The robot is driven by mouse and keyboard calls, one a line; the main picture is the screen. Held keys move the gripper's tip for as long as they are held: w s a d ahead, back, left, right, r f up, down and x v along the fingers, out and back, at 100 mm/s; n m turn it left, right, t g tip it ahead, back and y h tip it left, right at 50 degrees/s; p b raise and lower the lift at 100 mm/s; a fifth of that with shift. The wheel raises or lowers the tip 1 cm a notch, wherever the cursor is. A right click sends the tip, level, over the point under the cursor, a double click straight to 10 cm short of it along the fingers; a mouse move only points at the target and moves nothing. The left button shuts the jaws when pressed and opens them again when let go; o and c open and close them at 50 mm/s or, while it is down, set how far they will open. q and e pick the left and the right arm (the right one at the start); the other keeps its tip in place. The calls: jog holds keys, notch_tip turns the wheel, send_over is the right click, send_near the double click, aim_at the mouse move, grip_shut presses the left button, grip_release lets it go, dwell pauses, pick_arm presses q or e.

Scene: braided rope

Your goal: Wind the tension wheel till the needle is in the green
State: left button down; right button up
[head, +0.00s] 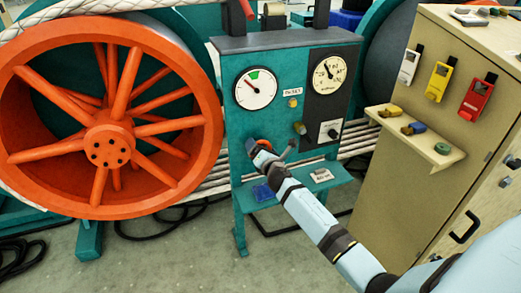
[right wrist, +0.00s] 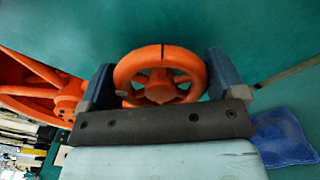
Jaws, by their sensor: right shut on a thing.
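The tension wheel is a small orange spoked handwheel (right wrist: 158,86) on the teal panel, with a dark mark at the top of its rim. My right gripper (right wrist: 162,76) has one finger on each side of the rim and is shut on it. In the head view my right gripper (head: 258,148) is at the panel's lower left and hides most of the wheel. The white gauge (head: 254,90) above it has a green zone at the top. Its red needle points up and left, outside the green, to its left. My left gripper is not in view.
A large orange spoked wheel (head: 110,143) stands left of the panel. A second dial (head: 329,74) is to the right on a black plate. A small shelf (head: 335,178) lies below my gripper. A beige cabinet (head: 440,60) with padlocks stands right, near my arm.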

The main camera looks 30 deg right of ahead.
jog(key=m, duration=0.3)
jog(key=shift+f+m, duration=0.1)
jog(key=shift+m, duration=0.3)
jog(key=m, duration=0.2)
jog(key=shift+m, duration=0.3)
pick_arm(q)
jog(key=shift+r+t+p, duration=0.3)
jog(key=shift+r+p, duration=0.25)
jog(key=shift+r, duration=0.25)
pick_arm(e)
jog(key=m, duration=0.4)
jog(key=shift+d+f, duration=0.1)
jog(key=shift+f, duration=0.05)
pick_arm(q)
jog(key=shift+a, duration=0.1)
pick_arm(e)
jog(key=shift+m, duration=0.4)
jog(key=o, duration=0.6)
jog(key=shift+o, duration=0.2)
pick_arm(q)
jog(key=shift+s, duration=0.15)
pick_arm(e)
jog(key=shift+s, duration=0.15)
